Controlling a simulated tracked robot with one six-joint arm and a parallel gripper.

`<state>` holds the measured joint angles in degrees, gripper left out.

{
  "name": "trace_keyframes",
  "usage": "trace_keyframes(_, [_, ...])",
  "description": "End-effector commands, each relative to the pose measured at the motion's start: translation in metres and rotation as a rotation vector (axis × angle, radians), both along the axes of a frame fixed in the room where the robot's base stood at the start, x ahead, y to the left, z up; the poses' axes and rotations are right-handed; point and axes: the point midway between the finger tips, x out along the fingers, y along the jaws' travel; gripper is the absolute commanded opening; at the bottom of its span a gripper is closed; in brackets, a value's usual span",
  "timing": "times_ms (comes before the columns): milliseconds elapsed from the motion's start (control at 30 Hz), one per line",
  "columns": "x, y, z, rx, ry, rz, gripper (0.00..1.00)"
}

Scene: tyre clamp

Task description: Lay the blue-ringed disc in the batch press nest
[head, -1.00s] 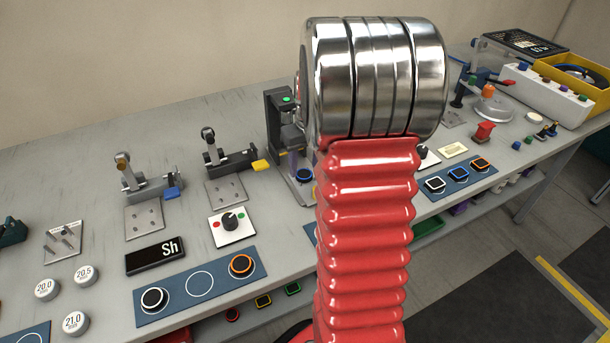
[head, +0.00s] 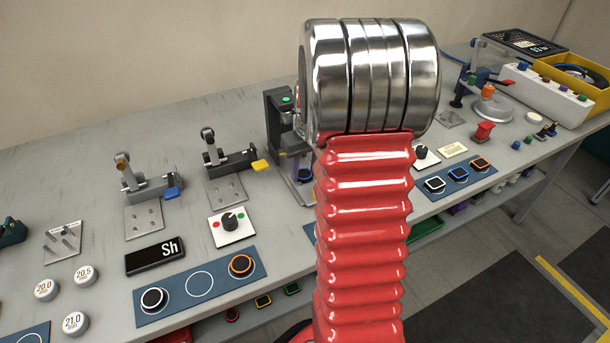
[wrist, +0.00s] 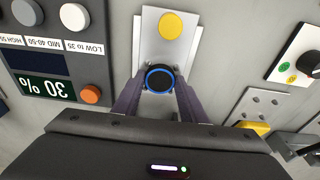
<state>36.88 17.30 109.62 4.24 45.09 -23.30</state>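The blue-ringed disc (wrist: 160,78) is dark with a bright blue ring. In the wrist view it lies between the tips of my gripper (wrist: 160,84), whose purple fingers flank it closely; I cannot tell whether they press on it. In the head view the disc (head: 305,175) shows low at the dark press (head: 280,120), left of my red arm sleeve. In the wrist view it overlaps the near end of a pale plate (wrist: 150,42) with a yellow round piece (wrist: 171,25). Whether the disc touches the surface beneath is unclear.
Two toggle clamps (head: 228,160) (head: 148,186) stand left of the press. In the wrist view a control panel (wrist: 62,50) is left and a knob plate (wrist: 297,55) right.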

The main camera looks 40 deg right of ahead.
Motion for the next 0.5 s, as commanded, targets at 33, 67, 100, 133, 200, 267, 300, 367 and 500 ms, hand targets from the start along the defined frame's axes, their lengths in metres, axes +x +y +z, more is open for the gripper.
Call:
trace_keyframes(33, [0.0, 0.0001, 0.0, 0.0, 0.0, 0.0, 0.26])
trace_keyframes(67, [0.0, 0.0001, 0.0, 0.0, 0.0, 0.0, 0.24])
trace_keyframes(100, [0.0, 0.0001, 0.0, 0.0, 0.0, 0.0, 0.21])
trace_keyframes(133, [0.0, 0.0001, 0.0, 0.0, 0.0, 0.0, 0.19])
trace_keyframes(200, [0.0001, 0.0001, 0.0001, 0.0, 0.0, 0.0, 0.16])
trace_keyframes(267, [0.0001, 0.0001, 0.0004, 0.0, 0.0, 0.0, 0.15])
trace_keyframes(300, [0.0002, 0.0001, 0.001, 0.0, 0.0, 0.0, 0.15])
trace_keyframes(367, [0.0002, 0.0, 0.0029, 0.0, -0.001, 0.0, 0.15])
trace_keyframes(500, [0.0004, -0.0001, 0.01, -0.001, -0.001, 0.0, 0.15])
